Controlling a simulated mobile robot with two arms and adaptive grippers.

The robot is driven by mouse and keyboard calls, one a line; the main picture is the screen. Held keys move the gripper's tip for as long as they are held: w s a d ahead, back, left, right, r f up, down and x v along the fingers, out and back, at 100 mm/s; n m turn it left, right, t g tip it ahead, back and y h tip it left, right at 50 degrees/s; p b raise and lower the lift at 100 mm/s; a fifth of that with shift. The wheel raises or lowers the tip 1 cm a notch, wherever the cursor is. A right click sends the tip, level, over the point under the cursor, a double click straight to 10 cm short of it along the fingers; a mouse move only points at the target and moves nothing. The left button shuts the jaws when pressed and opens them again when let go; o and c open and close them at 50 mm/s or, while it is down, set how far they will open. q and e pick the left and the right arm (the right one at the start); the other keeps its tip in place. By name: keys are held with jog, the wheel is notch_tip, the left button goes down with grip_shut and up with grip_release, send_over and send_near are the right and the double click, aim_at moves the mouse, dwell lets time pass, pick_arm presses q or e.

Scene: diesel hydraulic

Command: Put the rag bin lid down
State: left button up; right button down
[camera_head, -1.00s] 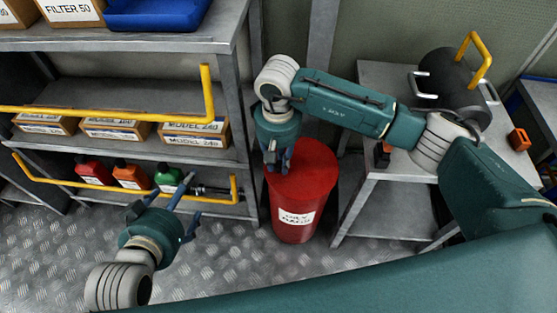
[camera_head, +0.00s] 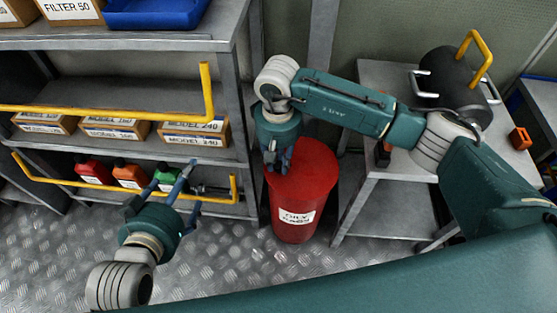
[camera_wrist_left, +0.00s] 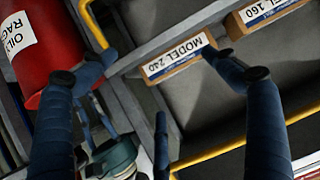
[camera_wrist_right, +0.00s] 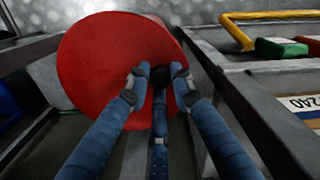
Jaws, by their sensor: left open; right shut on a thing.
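The red rag bin (camera_head: 293,225), labelled OILY RAGS, stands upright on the floor between the shelf and the grey table. Its round red lid (camera_head: 316,166) is at the top of the bin; I cannot tell whether a thin gap lies between them. My right gripper (camera_head: 277,162) points down at the lid's left part and is shut on it. My left gripper (camera_head: 170,185) is open and empty in front of the lower shelf, left of the bin.
The shelf (camera_head: 120,147) on the left has yellow rails (camera_head: 100,112), boxes (camera_head: 195,131) and several bottles (camera_head: 130,175). A grey table (camera_head: 385,80) on the right holds a dark cylinder (camera_head: 450,80) with handles. The floor (camera_head: 240,265) in front of the bin is clear.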

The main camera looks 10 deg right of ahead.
pick_arm(q)
jog(key=shift+w+r, duration=0.15)
jog(key=shift+w+d+r+t, duration=0.1)
jog(key=shift+w+r+t, duration=0.05)
jog(key=shift+r+t, duration=0.15)
pick_arm(e)
jog(key=shift+f, duration=0.1)
pick_arm(q)
jog(key=shift+w, duration=0.1)
pick_arm(e)
jog(key=c, duration=1.4)
grip_release()
jog(key=shift+c, duration=0.2)
pick_arm(q)
jog(key=shift+w+d+r, duration=0.1)
jog(key=shift+r, duration=0.2)
jog(key=shift+f, duration=0.15)
pick_arm(e)
notch_tip(320, 180, up, 12)
